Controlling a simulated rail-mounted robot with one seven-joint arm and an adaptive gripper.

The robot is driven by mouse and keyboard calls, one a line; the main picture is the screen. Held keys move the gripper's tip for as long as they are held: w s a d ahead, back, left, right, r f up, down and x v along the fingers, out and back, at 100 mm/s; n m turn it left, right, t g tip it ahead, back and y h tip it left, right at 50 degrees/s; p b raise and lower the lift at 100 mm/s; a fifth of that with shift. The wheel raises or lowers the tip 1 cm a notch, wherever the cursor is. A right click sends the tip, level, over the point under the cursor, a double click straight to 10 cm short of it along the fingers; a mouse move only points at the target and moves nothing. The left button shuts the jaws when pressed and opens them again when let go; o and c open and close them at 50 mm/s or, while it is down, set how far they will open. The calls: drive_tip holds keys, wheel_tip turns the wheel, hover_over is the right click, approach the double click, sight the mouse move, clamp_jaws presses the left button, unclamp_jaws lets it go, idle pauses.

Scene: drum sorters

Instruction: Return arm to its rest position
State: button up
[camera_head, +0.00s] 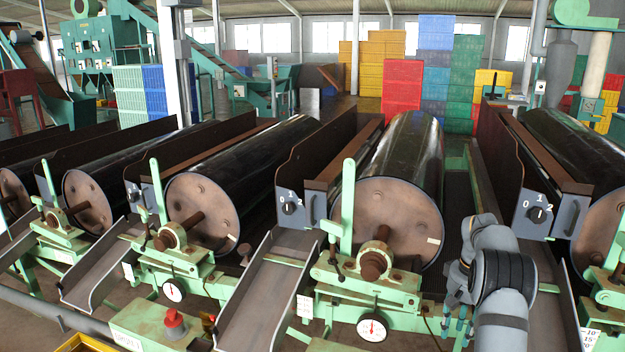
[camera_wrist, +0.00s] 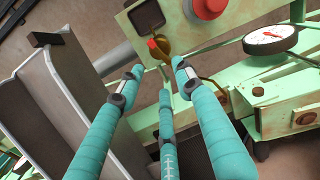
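My arm (camera_head: 495,280) reaches up at the lower right of the head view, bent in front of a sorter. My gripper (camera_wrist: 158,70) shows in the wrist view with its teal fingers spread and nothing between them. The fingertips point toward a green control box (camera_wrist: 185,45) with a yellow-brown lever with a red tip (camera_wrist: 155,46) and a round red button (camera_wrist: 207,8). The lever appears just beyond the fingertips; contact cannot be told.
Several dark drums (camera_head: 405,165) stand in a row with green frames, switch panels (camera_head: 540,213) and dial gauges (camera_head: 372,327). A metal chute (camera_wrist: 75,100) lies left of the fingers, and a gauge (camera_wrist: 270,38) lies right. Stacked coloured crates (camera_head: 402,88) stand far back.

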wheel_tip(320, 180, down, 9)
drive_tip(key=shift+s+r, duration=0.1)
drive_tip(key=shift+r, duration=0.05)
drive_tip(key=shift+w+n+p, duration=0.2)
drive_tip(key=shift+n+p, duration=0.45)
drive_tip(key=shift+n, duration=0.55)
drive_tip(key=n, duration=0.2)
drive_tip(key=n+p, duration=0.2)
drive_tip(key=n, duration=0.1)
drive_tip(key=shift+a+n, duration=0.25)
drive_tip(key=shift+n, duration=0.05)
drive_tip(key=n+p, duration=0.2)
drive_tip(key=n, duration=0.1)
drive_tip(key=n+p, duration=0.1)
drive_tip(key=n, duration=0.2)
drive_tip(key=shift+s+a+n+p, duration=0.1)
drive_tip(key=shift+a+n+p, duration=0.1)
drive_tip(key=shift+n+p, duration=0.2)
wheel_tip(320, 180, up, 8)
drive_tip(key=b, duration=0.1)
drive_tip(key=shift+r, duration=0.2)
